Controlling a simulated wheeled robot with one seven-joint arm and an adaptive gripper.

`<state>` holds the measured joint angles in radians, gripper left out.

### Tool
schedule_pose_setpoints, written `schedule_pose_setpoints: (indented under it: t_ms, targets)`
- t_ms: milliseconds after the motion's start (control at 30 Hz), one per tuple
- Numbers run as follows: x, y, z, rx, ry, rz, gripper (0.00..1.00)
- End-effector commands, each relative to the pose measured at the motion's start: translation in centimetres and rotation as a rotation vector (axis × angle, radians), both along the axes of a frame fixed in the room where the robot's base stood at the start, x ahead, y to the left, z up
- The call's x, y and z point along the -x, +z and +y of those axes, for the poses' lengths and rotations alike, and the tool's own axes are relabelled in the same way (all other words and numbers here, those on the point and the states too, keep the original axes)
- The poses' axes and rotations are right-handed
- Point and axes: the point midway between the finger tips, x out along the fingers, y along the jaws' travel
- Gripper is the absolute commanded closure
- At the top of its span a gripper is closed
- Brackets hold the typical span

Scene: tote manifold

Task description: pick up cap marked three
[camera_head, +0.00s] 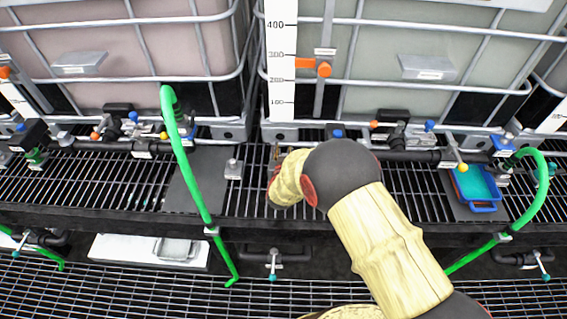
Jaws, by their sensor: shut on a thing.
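My arm reaches in from the lower right, and its wrist end lies over the black grated shelf (110,185) in front of the tanks. My gripper (276,153) is at the far side of the wrist, and only a small brownish part of it shows. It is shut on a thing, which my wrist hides. I cannot make out a cap marked three in this view.
Two large caged tanks (445,100) stand behind the shelf, with valves and dark pipes along their fronts. Green hoses (190,180) rise left and right of my arm. A blue tray (474,187) sits at the right. A white panel (125,250) lies below the shelf.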

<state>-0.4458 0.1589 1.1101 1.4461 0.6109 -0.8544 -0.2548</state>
Motion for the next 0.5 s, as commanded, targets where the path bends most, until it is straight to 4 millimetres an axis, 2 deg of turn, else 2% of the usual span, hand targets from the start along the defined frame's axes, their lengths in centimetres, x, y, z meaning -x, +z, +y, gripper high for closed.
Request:
schedule_pose_setpoints:
  t_ms: [367, 500]
  targets:
    - [0.04, -0.1, -0.21, 0.001, -0.004, 0.002, 1.0]
    - [0.04, -0.13, -0.25, 0.001, -0.004, 0.002, 1.0]
